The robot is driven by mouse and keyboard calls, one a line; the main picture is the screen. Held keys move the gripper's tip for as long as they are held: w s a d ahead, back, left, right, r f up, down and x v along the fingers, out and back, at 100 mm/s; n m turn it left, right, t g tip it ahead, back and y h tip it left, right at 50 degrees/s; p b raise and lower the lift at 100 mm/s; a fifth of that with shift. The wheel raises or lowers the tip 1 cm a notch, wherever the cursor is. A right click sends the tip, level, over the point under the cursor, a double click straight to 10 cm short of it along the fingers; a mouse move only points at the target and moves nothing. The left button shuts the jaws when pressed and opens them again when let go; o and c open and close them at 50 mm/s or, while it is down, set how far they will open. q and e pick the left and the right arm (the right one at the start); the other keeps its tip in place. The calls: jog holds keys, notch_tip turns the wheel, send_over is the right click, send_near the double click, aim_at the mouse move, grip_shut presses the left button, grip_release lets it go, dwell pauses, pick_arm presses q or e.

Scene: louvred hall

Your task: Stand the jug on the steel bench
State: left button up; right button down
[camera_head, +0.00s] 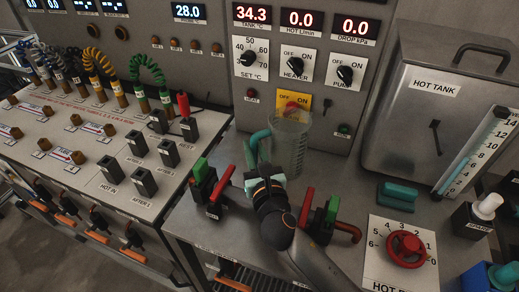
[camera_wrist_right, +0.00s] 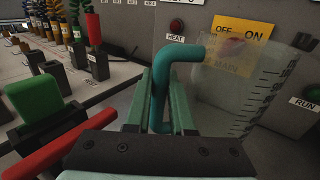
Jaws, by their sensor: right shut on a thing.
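The jug (camera_head: 290,148) is a clear measuring jug with dark graduation marks and a teal handle (camera_wrist_right: 160,85). It is upright, in front of the control panel and over the steel bench (camera_head: 345,180). My right gripper (camera_head: 262,172) is shut on the handle, on the jug's left side. In the right wrist view the handle stands between the two green fingers, with the jug body (camera_wrist_right: 245,90) to their right. The jug's base is partly hidden behind my gripper and wrist, and I cannot tell whether it touches the bench. My left gripper is not in view.
Valves with green and red levers (camera_head: 207,185) stand left of my wrist, and another valve (camera_head: 325,220) stands right. The hot tank (camera_head: 415,130) and a teal block (camera_head: 397,195) are farther right. A red handwheel (camera_head: 404,248) is at front right. Hoses and plugs fill the left console (camera_head: 75,165).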

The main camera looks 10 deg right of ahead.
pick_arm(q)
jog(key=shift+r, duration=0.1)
pick_arm(e)
jog(key=shift+s+a+r, duration=0.1)
jog(key=shift+a, duration=0.05)
jog(key=c, duration=1.2)
grip_release()
jog(key=shift+f, duration=0.2)
jog(key=o, duration=0.4)
jog(key=shift+r, duration=0.15)
